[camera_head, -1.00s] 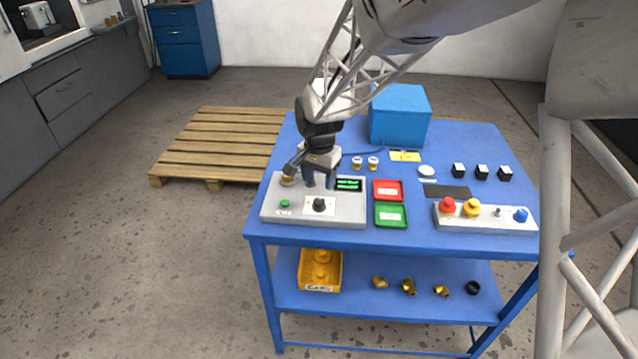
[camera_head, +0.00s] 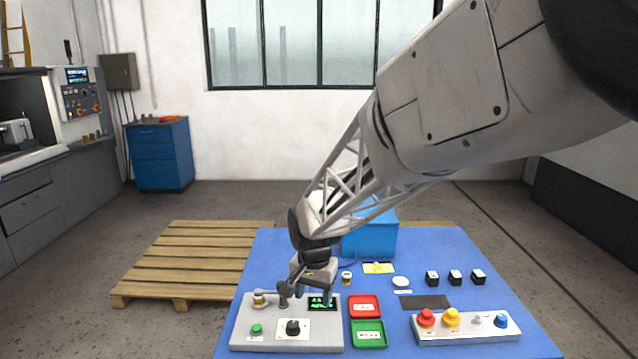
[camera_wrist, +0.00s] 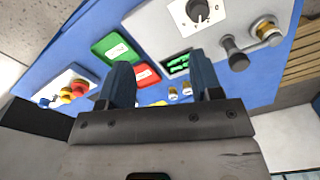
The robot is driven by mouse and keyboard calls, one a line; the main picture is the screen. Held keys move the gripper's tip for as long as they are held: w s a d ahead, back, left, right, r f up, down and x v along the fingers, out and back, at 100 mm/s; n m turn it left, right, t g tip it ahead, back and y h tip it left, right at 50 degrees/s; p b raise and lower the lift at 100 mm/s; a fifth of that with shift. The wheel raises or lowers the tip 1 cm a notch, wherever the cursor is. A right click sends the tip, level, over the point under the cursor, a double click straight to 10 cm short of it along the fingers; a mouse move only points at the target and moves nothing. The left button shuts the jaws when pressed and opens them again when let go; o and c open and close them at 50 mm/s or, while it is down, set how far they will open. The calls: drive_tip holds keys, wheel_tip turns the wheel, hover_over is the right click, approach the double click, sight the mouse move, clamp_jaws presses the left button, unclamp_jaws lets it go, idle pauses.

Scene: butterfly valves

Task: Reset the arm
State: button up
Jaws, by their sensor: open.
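My gripper (camera_head: 305,293) hangs over the back of the grey control box on the blue table, beside the box's green-lit display (camera_head: 322,303). In the wrist view its two dark fingers (camera_wrist: 166,88) are apart with nothing held between them. The control box (camera_head: 245,332) carries a green button (camera_head: 256,329), a black knob (camera_head: 293,327) and a brass fitting (camera_head: 260,299). A dark-handled lever (camera_wrist: 236,54) beside the brass fitting shows in the wrist view. My arm comes down from the upper right and hides part of the table's back.
A red tray (camera_head: 365,306) and a green tray (camera_head: 368,333) lie right of the box. A panel (camera_head: 466,328) with coloured buttons stands further right. A blue bin (camera_head: 370,238) is behind. A wooden pallet (camera_head: 190,262) lies on the floor at left.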

drive_tip(key=s+d+r+n+t, duration=0.1)
drive_tip(key=s+d+r, duration=0.3)
drive_tip(key=s+d, duration=0.25)
drive_tip(key=s+d+r+n, duration=0.1)
drive_tip(key=s+d+r, duration=0.4)
drive_tip(key=s+d, duration=0.15)
drive_tip(key=s+d+n, duration=0.1)
drive_tip(key=s+d, duration=0.2)
drive_tip(key=s, duration=0.5)
drive_tip(key=s+d+t, duration=0.1)
drive_tip(key=s+d, duration=0.2)
drive_tip(key=s, duration=0.5)
drive_tip(key=shift+d+r+n, duration=0.4)
drive_tip(key=shift+r, duration=0.05)
idle(0.5)
